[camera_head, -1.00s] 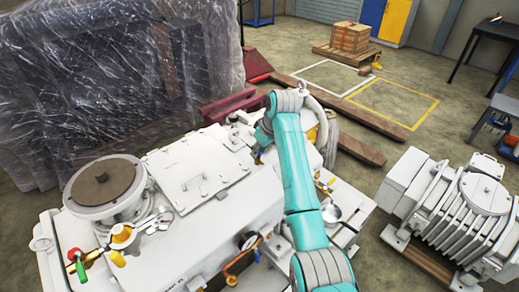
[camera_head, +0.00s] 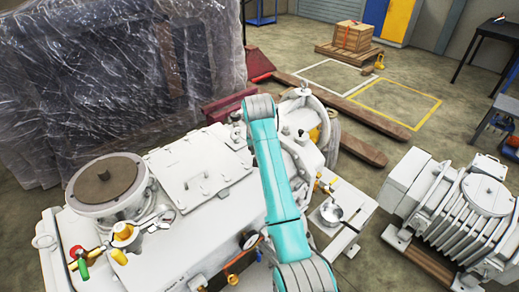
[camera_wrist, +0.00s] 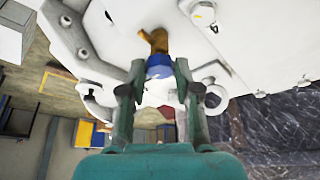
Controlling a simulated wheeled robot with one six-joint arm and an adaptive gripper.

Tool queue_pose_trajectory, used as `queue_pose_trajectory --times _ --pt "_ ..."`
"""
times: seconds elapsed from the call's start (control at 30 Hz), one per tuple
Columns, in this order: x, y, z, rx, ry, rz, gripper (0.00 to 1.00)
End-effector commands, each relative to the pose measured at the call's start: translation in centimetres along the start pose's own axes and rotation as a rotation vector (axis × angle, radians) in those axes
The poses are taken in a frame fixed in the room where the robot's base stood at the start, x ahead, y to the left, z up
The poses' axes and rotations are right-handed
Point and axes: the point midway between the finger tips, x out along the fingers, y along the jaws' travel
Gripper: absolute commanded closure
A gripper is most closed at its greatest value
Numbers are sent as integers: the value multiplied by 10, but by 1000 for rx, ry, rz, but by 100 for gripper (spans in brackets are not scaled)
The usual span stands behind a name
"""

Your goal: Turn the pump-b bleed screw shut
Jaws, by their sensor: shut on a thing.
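The wrist view shows a small blue knob (camera_wrist: 159,66) on a brass fitting (camera_wrist: 154,40) that sticks out of a white machine casing (camera_wrist: 110,30). I take this to be the bleed screw; no label for pump-b is readable. My gripper (camera_wrist: 160,77) has its two teal fingers on either side of the knob and is shut on it. The finger contact is partly hidden. In the head view my teal arm reaches over the white machine (camera_head: 215,215), and the gripper and the knob are hidden behind it.
A second white ribbed unit (camera_head: 480,215) stands at the right. Red and green handles sit at the machine's left end. A plastic-wrapped block (camera_head: 110,80) stands behind left. A wooden crate (camera_head: 353,36) is at the back. Floor inside the yellow outline (camera_head: 400,105) is clear.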

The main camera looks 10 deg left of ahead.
Motion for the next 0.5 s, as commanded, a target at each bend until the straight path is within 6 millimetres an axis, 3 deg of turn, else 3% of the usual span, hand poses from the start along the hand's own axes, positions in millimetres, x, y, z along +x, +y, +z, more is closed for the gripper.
queue_pose_trajectory --times 0.5 --pt "0 0 0 58 -2 24 100"
